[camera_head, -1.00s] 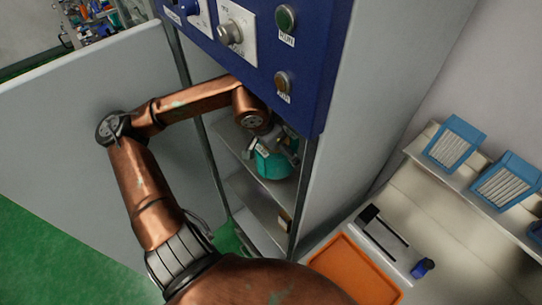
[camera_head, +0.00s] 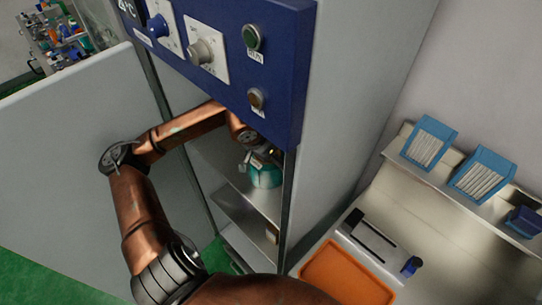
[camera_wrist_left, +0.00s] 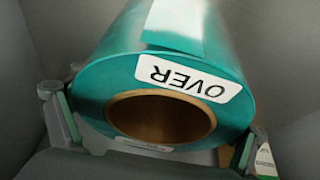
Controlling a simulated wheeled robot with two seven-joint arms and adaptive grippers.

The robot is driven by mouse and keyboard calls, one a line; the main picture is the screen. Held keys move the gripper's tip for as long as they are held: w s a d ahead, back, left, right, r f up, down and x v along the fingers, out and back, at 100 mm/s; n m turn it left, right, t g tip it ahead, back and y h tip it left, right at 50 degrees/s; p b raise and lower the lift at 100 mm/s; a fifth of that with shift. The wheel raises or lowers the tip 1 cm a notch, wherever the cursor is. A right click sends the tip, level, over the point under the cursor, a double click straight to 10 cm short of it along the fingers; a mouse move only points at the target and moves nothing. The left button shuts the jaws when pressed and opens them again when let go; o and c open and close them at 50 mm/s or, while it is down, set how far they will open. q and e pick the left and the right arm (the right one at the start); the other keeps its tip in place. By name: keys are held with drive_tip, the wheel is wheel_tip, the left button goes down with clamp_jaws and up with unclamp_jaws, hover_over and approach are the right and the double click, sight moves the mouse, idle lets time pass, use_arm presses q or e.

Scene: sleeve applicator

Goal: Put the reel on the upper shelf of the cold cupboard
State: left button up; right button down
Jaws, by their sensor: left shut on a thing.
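The teal reel (camera_head: 266,177) is inside the open cold cupboard (camera_head: 330,130), at the level of the upper shelf (camera_head: 232,172). My left gripper (camera_head: 260,160) is shut on it, and its arm reaches in below the blue control panel. In the left wrist view the reel (camera_wrist_left: 190,70) lies between the two fingers (camera_wrist_left: 150,135), with its brown core opening and a white "OVER" label facing the camera. I cannot tell whether the reel touches the shelf. Part of the gripper is hidden. My right gripper is not in view.
The cupboard door (camera_head: 70,130) stands open at the left. The blue control panel (camera_head: 225,60) overhangs the opening. A small brown item (camera_head: 272,233) sits on a lower shelf. At the right are a bench with an orange tray (camera_head: 345,275) and a ledge holding blue boxes (camera_head: 482,172).

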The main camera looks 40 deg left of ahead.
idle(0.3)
use_arm(q)
drive_tip(key=o, duration=1.8)
drive_tip(key=shift+o, duration=0.2)
drive_tip(key=shift+r, duration=0.2)
drive_tip(key=v, duration=0.4)
drive_tip(key=shift+s+r, duration=0.1)
drive_tip(key=shift+r, duration=0.1)
drive_tip(key=s, duration=1.2)
drive_tip(key=shift+s, duration=0.15)
drive_tip(key=shift+a+r, duration=0.1)
drive_tip(key=shift+r, duration=0.05)
